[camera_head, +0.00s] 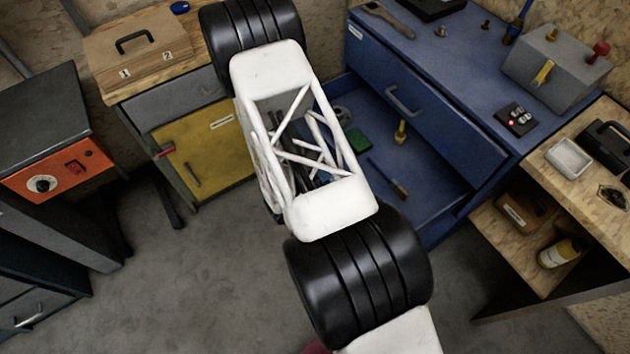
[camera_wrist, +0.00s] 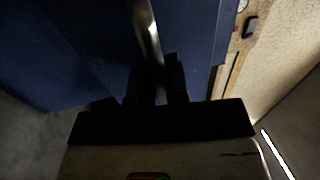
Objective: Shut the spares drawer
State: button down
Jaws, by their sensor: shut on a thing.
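The blue bench has an open lower drawer (camera_head: 435,218), pulled out below a shut upper drawer (camera_head: 425,108). Inside the open drawer lie a green block (camera_head: 357,140), a yellow fitting (camera_head: 401,132) and a screwdriver-like tool (camera_head: 388,178). No label naming the spares drawer is readable. In the wrist view, my gripper (camera_wrist: 157,88) is shut on a curved silver handle (camera_wrist: 150,35) in front of a blue panel (camera_wrist: 80,40). In the head view, my arm hides the gripper and the front of the open drawer.
A wooden bench (camera_head: 550,158) with a lower shelf holding a bottle (camera_head: 562,253) stands close on the right. A yellow-doored cabinet (camera_head: 210,150) is at the left, and an orange-panelled unit (camera_head: 60,175) farther left. The grey floor (camera_head: 190,280) at lower left is clear.

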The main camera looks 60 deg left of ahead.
send_over(369, 153)
jog(key=w+d, duration=0.2)
jog(key=w, duration=0.3)
jog(key=shift+w, duration=0.15)
dwell(0.4)
jog(key=c, duration=1.2)
grip_release()
jog(key=shift+w, duration=0.1)
jog(key=shift+o, duration=0.3)
jog(key=shift+s+f, duration=0.25)
jog(key=shift+s, duration=1.05)
jog(key=shift+s+f, duration=0.25)
jog(key=shift+s, duration=1.05)
jog(key=shift+s+f, duration=0.25)
jog(key=shift+s, duration=1.05)
